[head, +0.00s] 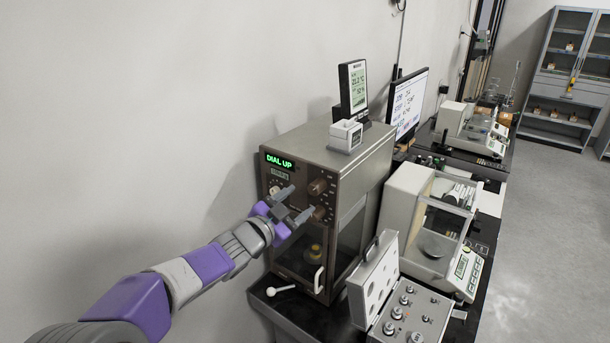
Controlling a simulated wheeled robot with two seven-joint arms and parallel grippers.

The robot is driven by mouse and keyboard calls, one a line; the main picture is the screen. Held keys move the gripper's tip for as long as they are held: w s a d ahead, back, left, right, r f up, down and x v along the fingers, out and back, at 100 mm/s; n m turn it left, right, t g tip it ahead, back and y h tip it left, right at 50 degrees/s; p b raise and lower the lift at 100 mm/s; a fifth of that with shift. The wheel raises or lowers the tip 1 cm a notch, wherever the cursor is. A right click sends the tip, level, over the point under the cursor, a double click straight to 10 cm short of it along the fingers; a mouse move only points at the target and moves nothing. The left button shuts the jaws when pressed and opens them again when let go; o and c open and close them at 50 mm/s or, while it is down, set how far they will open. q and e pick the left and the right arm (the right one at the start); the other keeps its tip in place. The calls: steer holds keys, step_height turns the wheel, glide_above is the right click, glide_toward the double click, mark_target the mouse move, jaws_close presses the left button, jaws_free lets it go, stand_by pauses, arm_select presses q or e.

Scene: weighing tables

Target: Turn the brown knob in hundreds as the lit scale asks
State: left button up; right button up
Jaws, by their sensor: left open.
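The lit scale (345,165) is a tall brown-grey cabinet balance on the table. Its green display (279,161) reads "DIAL UP", with a small dim readout below it that I cannot read. One brown knob (317,187) sits at the upper right of its front panel. A second brown knob (319,213) sits below it, close to a finger of my left gripper. My left gripper (303,199) is open in front of the panel, its fingers spread and pointing at the knob area. I cannot tell whether a finger touches a knob. My right gripper is not in view.
A white box (346,134) and an upright display (353,88) stand on top of the scale. An open weight case (412,312) and a white balance (408,207) stand to the right. A white-knobbed lever (272,291) sticks out low at the left. Floor (543,250) is clear at right.

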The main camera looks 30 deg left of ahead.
mark_target(311, 191)
arm_select(q)
steer(key=shift+n, duration=0.3)
steer(key=w, duration=0.7)
steer(key=shift+w+d, duration=0.25)
steer(key=shift+d, duration=0.05)
steer(key=c, duration=1)
steer(key=shift+f+m+b, duration=0.15)
steer(key=shift+m+b, duration=1.55)
steer(key=shift+a+m+b, duration=0.1)
steer(key=shift+m+b, duration=1.05)
steer(key=shift+m, duration=0.95)
steer(key=shift+c, duration=0.2)
steer(key=o, duration=1)
